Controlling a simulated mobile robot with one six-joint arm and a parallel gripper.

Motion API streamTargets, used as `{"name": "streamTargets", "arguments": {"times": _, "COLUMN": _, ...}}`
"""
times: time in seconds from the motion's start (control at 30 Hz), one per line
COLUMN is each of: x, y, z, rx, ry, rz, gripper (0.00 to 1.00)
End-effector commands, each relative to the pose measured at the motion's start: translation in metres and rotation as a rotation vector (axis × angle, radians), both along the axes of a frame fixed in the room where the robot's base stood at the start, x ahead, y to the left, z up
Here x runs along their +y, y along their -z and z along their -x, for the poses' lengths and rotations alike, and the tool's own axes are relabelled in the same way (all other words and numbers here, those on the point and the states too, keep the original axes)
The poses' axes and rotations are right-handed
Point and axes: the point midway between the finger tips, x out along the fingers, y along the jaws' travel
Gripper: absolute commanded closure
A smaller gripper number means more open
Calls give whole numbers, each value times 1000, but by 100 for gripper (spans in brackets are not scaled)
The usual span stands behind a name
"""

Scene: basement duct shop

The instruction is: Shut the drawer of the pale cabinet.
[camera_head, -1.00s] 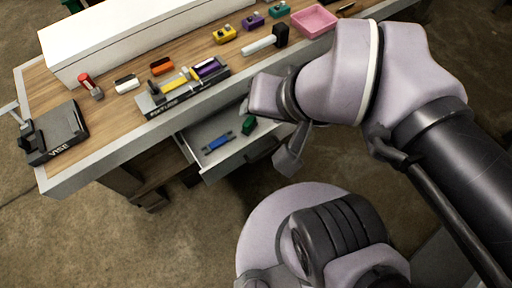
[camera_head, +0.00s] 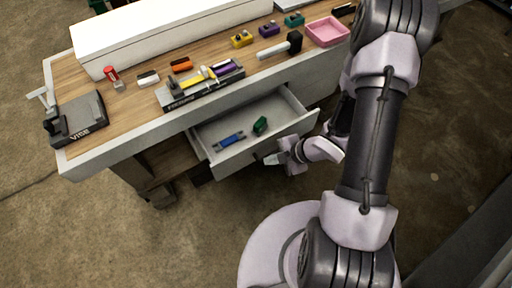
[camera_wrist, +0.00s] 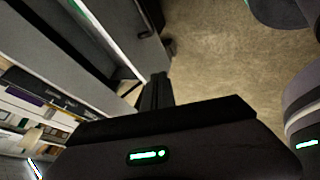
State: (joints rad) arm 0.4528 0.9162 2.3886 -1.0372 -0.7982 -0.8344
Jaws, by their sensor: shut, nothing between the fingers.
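The pale cabinet (camera_head: 130,148) is a bench with a wood top and a light grey edge. Its drawer (camera_head: 236,160) stands pulled out, with a blue item (camera_head: 229,139) and a green item (camera_head: 260,125) inside. My gripper (camera_head: 272,157) is low at the outer side of the drawer front, near its middle. In the wrist view my gripper's closed dark fingers (camera_wrist: 156,88) are empty and close to the drawer front (camera_wrist: 115,28). I cannot tell whether they touch it.
On the top are a vise (camera_head: 78,118), a dark tool tray (camera_head: 200,86), a hammer (camera_head: 282,46), a pink tray (camera_head: 326,31) and several small coloured items. A long white box (camera_head: 170,30) stands at the back. The brown floor before the drawer is clear at left.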

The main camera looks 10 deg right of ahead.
Motion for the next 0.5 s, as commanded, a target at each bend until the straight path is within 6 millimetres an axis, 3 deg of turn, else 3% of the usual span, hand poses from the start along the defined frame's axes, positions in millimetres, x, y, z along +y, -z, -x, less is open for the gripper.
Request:
{"name": "streamTargets", "arguments": {"times": 0.4, "x": 44, "y": 75, "z": -29, "rx": 3, "ry": 1, "rz": 3, "gripper": 100}}
{"name": "streamTargets", "arguments": {"times": 0.5, "x": 50, "y": 76, "z": -45, "rx": -3, "ry": 1, "rz": 4, "gripper": 100}}
